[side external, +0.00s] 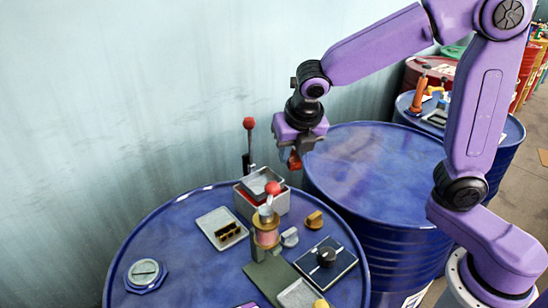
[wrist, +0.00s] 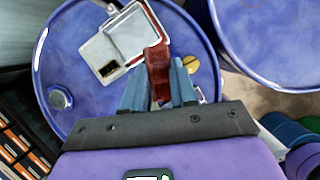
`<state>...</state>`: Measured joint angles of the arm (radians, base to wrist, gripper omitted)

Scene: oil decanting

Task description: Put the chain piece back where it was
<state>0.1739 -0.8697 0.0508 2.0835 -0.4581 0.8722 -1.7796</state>
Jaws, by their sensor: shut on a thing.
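My gripper (side external: 294,155) is shut on a red piece (side external: 295,163) and holds it in the air above the far edge of the blue drum. In the wrist view the red piece (wrist: 157,72) stands between the two bluish fingers. Its lower end overlaps the box in the picture; I cannot tell whether they touch. A small dark and brass piece (side external: 228,231), which looks like chain links, lies on a pale grey plate (side external: 211,218) left of the box. It also shows in the wrist view (wrist: 108,70). I cannot tell whether the held red piece is a chain piece.
A grey box (side external: 243,207) with red trim stands on the drum (side external: 185,270), beside a red-knobbed lever (side external: 249,125). A copper spool post (side external: 266,230), a black-knobbed panel (side external: 327,262) and a brass knob (side external: 314,219) crowd the front right. The second drum's top (side external: 370,155) is clear.

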